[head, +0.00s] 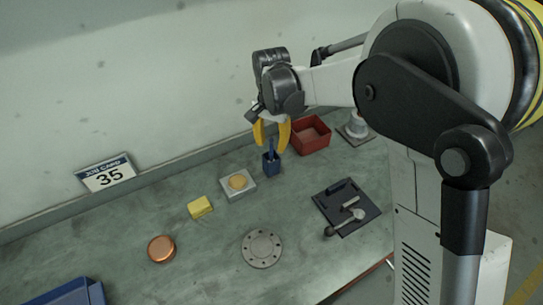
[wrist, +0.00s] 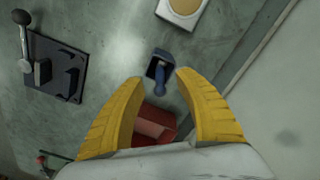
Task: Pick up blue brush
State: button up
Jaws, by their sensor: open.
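The blue brush (head: 270,148) stands upright in a small dark blue holder (head: 272,166) on the bench. In the wrist view the brush top lies between the fingertips (wrist: 160,77), with space on both sides. I see no contact. The brush's lower end is hidden in the holder.
A red bin (head: 310,136) stands close right of the holder. A pale block with a round yellow top (head: 238,182) is to its left. The wall is behind.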

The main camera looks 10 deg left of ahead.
aim_at(271, 152)
notch_tip(271, 152, down, 4)
jog(key=shift+f+b, duration=0.15)
jog(key=shift+b, duration=0.45)
grip_shut()
notch_tip(271, 152, up, 10)
jog(key=p, duration=0.3)
